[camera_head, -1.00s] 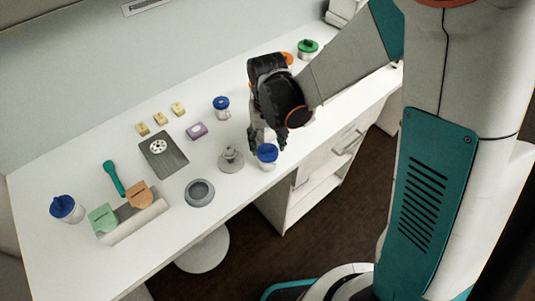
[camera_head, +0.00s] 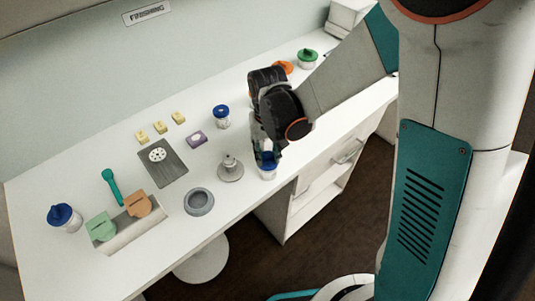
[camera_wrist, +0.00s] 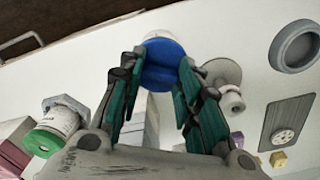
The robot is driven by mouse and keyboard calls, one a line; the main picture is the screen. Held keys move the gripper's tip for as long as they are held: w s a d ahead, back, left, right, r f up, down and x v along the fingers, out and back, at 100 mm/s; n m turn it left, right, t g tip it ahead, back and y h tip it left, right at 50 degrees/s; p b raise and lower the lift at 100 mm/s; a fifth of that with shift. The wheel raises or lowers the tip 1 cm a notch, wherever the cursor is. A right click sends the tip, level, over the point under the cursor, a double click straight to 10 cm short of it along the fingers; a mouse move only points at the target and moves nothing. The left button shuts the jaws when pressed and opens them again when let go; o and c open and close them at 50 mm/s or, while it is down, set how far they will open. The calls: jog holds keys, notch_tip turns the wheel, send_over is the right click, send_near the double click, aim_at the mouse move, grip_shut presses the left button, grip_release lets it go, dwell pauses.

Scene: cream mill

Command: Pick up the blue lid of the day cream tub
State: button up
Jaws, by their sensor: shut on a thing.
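The blue lid (camera_head: 268,158) tops a small white tub (camera_head: 267,173) near the front edge of the white table. My gripper (camera_head: 266,156) points down over this tub, and its fingers are shut on the lid and partly hide it. In the wrist view the round blue lid (camera_wrist: 163,62) sits between the teal-padded fingertips (camera_wrist: 161,73). The lid still appears to be on the tub, whose body is mostly hidden in the wrist view. No label can be read, so I cannot tell its cream from the pictures.
A grey knobbed piece (camera_head: 230,169) stands close left of the gripped tub, with a grey ring dish (camera_head: 199,201) beyond. Other blue-lidded tubs stand behind (camera_head: 221,116) and at far left (camera_head: 65,216). A green-lidded jar (camera_head: 307,58) is at the back right. Drawers lie below the front edge.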

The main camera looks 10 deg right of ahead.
aim_at(268, 155)
notch_tip(268, 155, up, 20)
jog(key=f+p, duration=0.1)
jog(key=p, duration=1.2)
notch_tip(268, 155, down, 16)
jog(key=b, duration=1.3)
jog(key=shift+f+b, duration=0.8)
jog(key=shift+f, duration=0.1)
jog(key=shift+f+b, duration=0.6)
jog(key=shift+b, duration=0.4)
dwell(0.5)
jog(key=o, duration=1.3)
jog(key=shift+r, duration=0.1)
